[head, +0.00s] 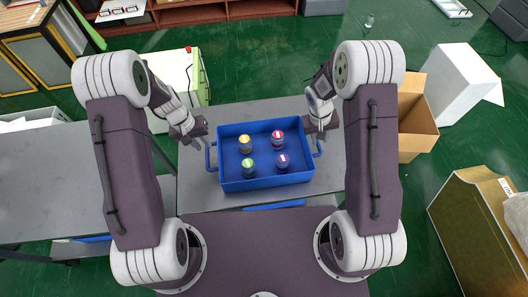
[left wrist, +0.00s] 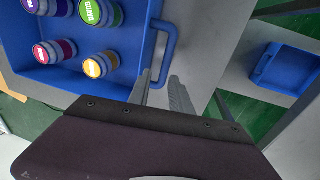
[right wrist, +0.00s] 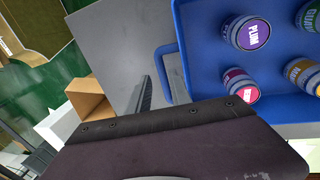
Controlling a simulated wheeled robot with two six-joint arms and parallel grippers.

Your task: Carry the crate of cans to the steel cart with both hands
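The blue crate (head: 232,185) sits on a grey tabletop (head: 196,195) in front of me. It holds several upright cans with yellow, red, green and purple tops. Its left handle (left wrist: 171,40) and right handle (right wrist: 160,75) stick out at the sides. My left gripper (head: 195,139) is open and empty just beyond the left handle, apart from it; its fingers show in the left wrist view (left wrist: 162,95). My right gripper (head: 320,130) seems open and empty beside the right handle. I cannot tell for certain which surface is the steel cart.
Another grey-topped table (head: 75,175) stands at the left.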

